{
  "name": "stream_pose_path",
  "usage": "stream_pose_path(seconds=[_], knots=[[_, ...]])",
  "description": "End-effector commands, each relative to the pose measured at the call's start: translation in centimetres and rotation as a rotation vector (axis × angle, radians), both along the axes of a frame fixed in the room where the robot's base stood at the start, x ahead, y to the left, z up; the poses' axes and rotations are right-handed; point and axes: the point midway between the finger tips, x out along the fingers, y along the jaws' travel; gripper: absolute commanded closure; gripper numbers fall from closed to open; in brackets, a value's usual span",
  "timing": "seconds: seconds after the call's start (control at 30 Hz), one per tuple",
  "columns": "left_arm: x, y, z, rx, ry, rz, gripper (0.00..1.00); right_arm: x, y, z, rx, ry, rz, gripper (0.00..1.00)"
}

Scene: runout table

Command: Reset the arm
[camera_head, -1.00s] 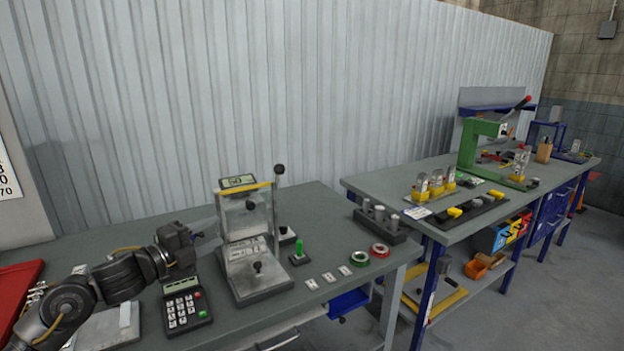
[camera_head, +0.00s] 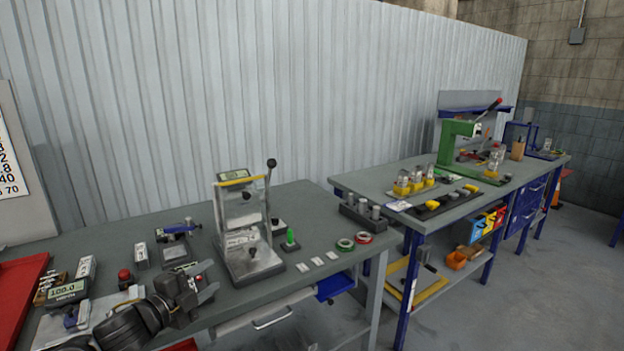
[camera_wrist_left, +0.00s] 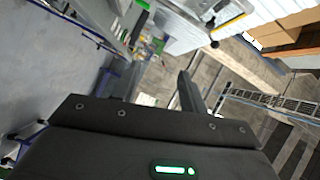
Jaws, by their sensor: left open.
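My left arm comes in at the lower left of the head view. My left gripper (camera_head: 205,283) is open and empty, above the front edge of the near grey table (camera_head: 318,203). It is to the left of the upright test stand (camera_head: 243,225) and apart from it. In the left wrist view a dark finger of the left gripper (camera_wrist_left: 190,95) shows in front of a tilted view of the room, with nothing held. My right gripper is in neither view.
A red tray (camera_head: 22,290), a scale display (camera_head: 67,292) and small items crowd the table's left end. A green tool (camera_head: 290,238) and tape rings (camera_head: 345,244) sit right of the stand. A second table (camera_head: 380,181) bears a green press (camera_head: 452,145). Floor in front is clear.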

Motion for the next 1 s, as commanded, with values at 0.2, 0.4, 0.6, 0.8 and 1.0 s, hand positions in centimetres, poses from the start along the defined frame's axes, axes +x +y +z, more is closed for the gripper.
stream_pose_path(seconds=[0.2, 0.4, 0.6, 0.8, 1.0], knots=[[-4.3, -1.2, -7.5, -0.17, 0.227, 0.155, 0.57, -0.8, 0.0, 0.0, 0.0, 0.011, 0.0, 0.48], [-14.0, -0.8, -17.4, -0.41, 0.605, 0.46, 0.57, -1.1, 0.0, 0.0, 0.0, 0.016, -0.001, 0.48], [-23.9, 0.2, -23.3, -0.564, 0.917, 0.746, 0.57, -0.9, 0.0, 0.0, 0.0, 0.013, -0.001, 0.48], [-31.2, 0.5, -25.9, -0.641, 1.114, 0.938, 0.57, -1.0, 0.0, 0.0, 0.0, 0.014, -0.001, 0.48], [-37.6, 0.6, -27.1, -0.694, 1.273, 1.105, 0.57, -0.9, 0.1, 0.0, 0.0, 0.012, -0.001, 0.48]])
